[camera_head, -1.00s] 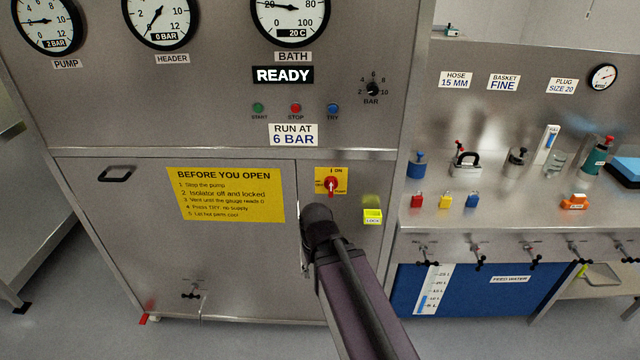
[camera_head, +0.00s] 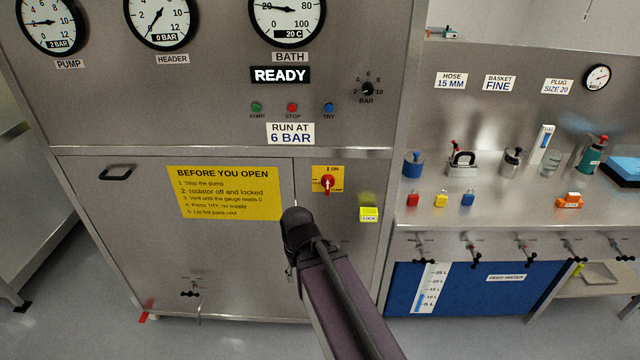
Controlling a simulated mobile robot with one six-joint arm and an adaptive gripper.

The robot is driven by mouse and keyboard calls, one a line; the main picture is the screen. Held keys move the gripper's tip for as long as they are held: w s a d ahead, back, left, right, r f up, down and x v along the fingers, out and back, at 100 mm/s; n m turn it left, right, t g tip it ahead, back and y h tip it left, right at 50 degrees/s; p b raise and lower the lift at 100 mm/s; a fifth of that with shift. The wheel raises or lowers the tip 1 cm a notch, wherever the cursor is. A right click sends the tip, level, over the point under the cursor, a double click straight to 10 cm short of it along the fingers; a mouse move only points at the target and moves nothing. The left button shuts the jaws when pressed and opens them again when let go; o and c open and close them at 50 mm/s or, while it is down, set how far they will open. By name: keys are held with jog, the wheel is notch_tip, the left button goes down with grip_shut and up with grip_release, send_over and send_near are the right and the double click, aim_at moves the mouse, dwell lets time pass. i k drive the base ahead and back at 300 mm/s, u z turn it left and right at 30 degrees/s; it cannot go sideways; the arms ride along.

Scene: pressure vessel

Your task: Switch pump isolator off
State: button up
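The pump isolator (camera_head: 327,183) is a red rotary handle on a yellow plate, on the cabinet front right of the yellow notice. Its handle looks upright, toward the ON mark at the top. My arm (camera_head: 335,290) reaches up from the bottom of the view. Its end is in front of the cabinet door, below and left of the isolator and apart from it in the picture. The fingers of my gripper are hidden behind the dark end of the arm.
A yellow-green LOCK tag (camera_head: 369,214) is right of and below the isolator. The notice (camera_head: 224,193) is on the left door. Padlocks, including a red one (camera_head: 413,199), stand on the bench at the right. A READY sign (camera_head: 280,75) is above.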

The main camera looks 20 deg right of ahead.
aim_at(327, 181)
jog(key=u, duration=0.05)
jog(key=k, duration=1.5)
jog(key=z, duration=0.7)
jog(key=i, duration=1)
jog(key=z, duration=0.05)
